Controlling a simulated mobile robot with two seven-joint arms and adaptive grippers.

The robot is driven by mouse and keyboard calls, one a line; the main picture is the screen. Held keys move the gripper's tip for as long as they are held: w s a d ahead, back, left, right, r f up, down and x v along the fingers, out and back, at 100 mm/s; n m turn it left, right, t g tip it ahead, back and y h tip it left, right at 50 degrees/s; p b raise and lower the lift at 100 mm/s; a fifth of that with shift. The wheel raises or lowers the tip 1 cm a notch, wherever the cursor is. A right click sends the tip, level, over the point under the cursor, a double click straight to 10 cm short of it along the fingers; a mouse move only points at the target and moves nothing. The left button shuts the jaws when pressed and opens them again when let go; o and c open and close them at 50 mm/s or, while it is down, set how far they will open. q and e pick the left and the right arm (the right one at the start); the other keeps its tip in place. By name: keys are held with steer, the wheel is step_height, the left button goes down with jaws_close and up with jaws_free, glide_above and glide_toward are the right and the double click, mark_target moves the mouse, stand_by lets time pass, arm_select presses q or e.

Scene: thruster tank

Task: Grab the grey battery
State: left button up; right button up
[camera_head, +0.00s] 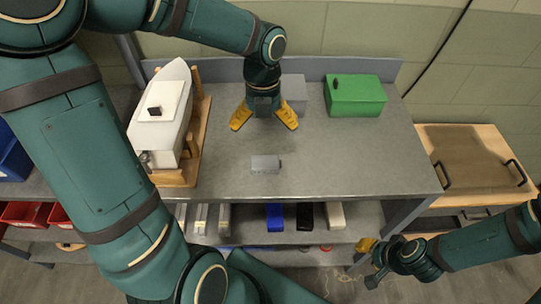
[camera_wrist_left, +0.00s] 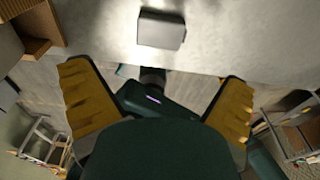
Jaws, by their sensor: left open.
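The grey battery (camera_head: 265,164), a small grey block, lies on the grey workbench (camera_head: 330,170) near the middle of its front half. It also shows in the left wrist view (camera_wrist_left: 161,29), at the top centre. My left gripper (camera_head: 264,118) points down over the bench, behind the battery and apart from it. Its yellow fingers are spread with nothing between them, and they also show in the wrist view (camera_wrist_left: 156,78). My right gripper (camera_head: 376,262) is low at the right, beyond the bench's front corner; its opening is unclear.
A white boat model (camera_head: 163,110) on a wooden stand (camera_head: 203,125) is at the left. A green box (camera_head: 355,97) and a grey box (camera_head: 294,92), partly hidden by my gripper, stand at the back. Coloured blocks lie on the shelf below (camera_head: 255,236). The bench's front right is clear.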

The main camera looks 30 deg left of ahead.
mark_target(265, 161)
arm_select(q)
steer(key=f, duration=0.2)
steer(key=f+b, duration=0.1)
steer(key=f, duration=0.2)
steer(key=s+f, duration=0.1)
steer(key=f, duration=0.1)
steer(key=shift+d+f, duration=0.15)
steer(key=shift+d, duration=0.1)
steer(key=f+b, duration=0.1)
steer(key=f, duration=0.1)
steer(key=f+b, duration=0.1)
steer(key=f, duration=0.2)
steer(key=shift+s+d, duration=0.2)
steer(key=c, duration=1.1)
